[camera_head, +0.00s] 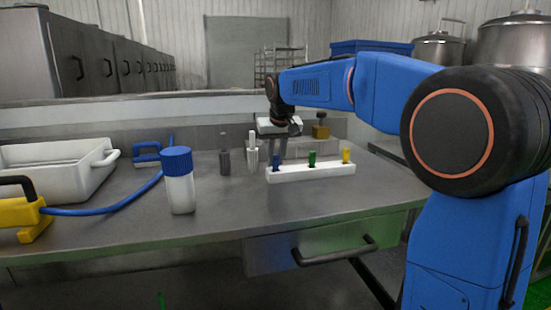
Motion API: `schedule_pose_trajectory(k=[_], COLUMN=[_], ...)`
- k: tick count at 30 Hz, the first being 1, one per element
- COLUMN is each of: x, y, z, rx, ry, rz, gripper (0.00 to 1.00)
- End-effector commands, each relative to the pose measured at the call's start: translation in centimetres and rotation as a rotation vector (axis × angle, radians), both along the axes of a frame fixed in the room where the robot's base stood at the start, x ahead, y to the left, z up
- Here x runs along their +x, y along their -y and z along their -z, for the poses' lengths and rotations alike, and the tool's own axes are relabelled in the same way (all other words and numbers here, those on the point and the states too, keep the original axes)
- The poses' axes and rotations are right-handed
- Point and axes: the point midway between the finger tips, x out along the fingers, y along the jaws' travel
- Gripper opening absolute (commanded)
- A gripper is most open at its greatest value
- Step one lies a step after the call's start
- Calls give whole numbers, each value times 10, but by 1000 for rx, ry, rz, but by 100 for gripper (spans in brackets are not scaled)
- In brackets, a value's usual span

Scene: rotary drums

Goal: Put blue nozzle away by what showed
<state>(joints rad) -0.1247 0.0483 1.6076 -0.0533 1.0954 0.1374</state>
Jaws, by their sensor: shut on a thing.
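The blue nozzle (278,163) stands upright at the left end of a white rack (312,173) on the steel table. A green nozzle (312,159) stands in the middle of the rack and a yellow nozzle (346,156) at its right end. My gripper (277,153) points down from above, shut on the blue nozzle. The nozzle's lower end appears to be at the rack; whether it is seated in its slot or just lifted, I cannot tell. The fingers hide its upper part.
A blue-capped white bottle (178,183), a dark grey bottle (224,161) and a pale slim bottle (252,158) stand left of the rack. A brass block (320,132) is behind. A white tub (52,168) and blue hose (110,206) lie left. A drawer (320,245) is below.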

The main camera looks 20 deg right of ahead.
Motion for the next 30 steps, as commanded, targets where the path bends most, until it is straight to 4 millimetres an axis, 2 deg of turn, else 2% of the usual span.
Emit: schedule_pose_trajectory(k=[1, 3, 12, 16, 20, 30], x=[0, 0, 0, -2, -8, -33], y=[0, 0, 0, 0, 0, 0], z=[1, 1, 0, -7, -24, -83], rx=[0, 0, 0, 0, 0, 0], ry=[0, 0, 0, 0, 2, 2], rz=[0, 0, 0, 0, 0, 0], gripper=[20, 36, 36, 36, 36, 36])
